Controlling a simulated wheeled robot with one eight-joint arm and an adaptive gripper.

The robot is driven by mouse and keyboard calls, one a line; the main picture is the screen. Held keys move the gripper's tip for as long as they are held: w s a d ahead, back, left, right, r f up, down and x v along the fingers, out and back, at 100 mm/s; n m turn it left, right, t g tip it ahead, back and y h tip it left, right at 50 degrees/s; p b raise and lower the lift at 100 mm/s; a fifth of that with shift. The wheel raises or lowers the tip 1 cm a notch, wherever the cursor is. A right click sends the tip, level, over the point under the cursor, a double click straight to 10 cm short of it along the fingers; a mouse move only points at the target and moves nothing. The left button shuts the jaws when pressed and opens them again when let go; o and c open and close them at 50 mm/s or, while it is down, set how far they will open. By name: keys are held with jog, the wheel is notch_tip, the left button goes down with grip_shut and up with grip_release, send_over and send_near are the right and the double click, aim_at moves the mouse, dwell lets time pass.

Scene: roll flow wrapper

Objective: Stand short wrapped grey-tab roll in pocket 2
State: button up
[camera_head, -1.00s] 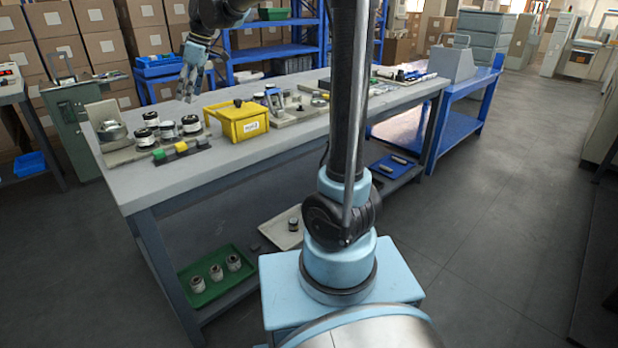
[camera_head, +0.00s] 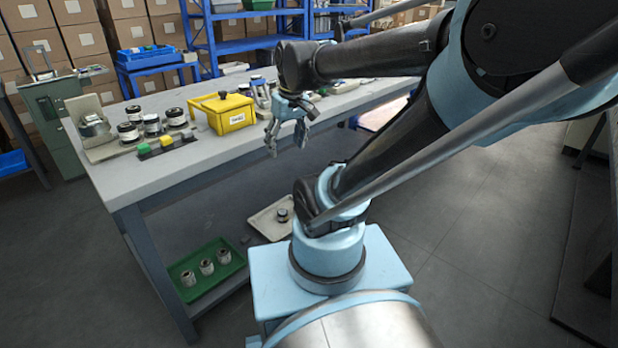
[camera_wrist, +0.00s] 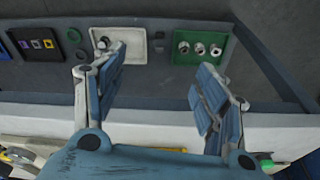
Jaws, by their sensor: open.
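My gripper (camera_head: 286,148) is open and empty, pointing down off the workbench's front edge. Its two blue fingers are spread wide in the wrist view (camera_wrist: 160,68). On the lower shelf, a green tray (camera_head: 186,294) holds three small upright rolls (camera_head: 207,267); they also show in the wrist view (camera_wrist: 200,48). A cream tray (camera_head: 262,229) beside it holds one dark-sided roll (camera_head: 282,215), seen from above between the fingers' left side and the tray wall (camera_wrist: 103,43). Tab colours are too small to tell. I cannot make out which place is pocket 2.
The workbench top (camera_head: 150,190) carries a yellow box (camera_head: 232,115), several black-and-white rolls (camera_head: 152,124) and a strip with green, yellow and black blocks (camera_head: 167,142). The bench edge and shelf front lie close below my gripper.

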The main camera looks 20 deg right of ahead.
jog(key=s+d+f+m+h, duration=0.1)
jog(key=s+d+f+m, duration=0.2)
jog(key=s+d+f, duration=0.2)
notch_tip(320, 180, down, 3)
jog(key=s, duration=0.2)
jog(key=shift+s+m, duration=0.3)
jog(key=shift+m, duration=0.1)
jog(key=shift+w+f, duration=0.1)
jog(key=shift+f, duration=0.05)
jog(key=shift+w+f, duration=0.15)
jog(key=shift+w, duration=0.15)
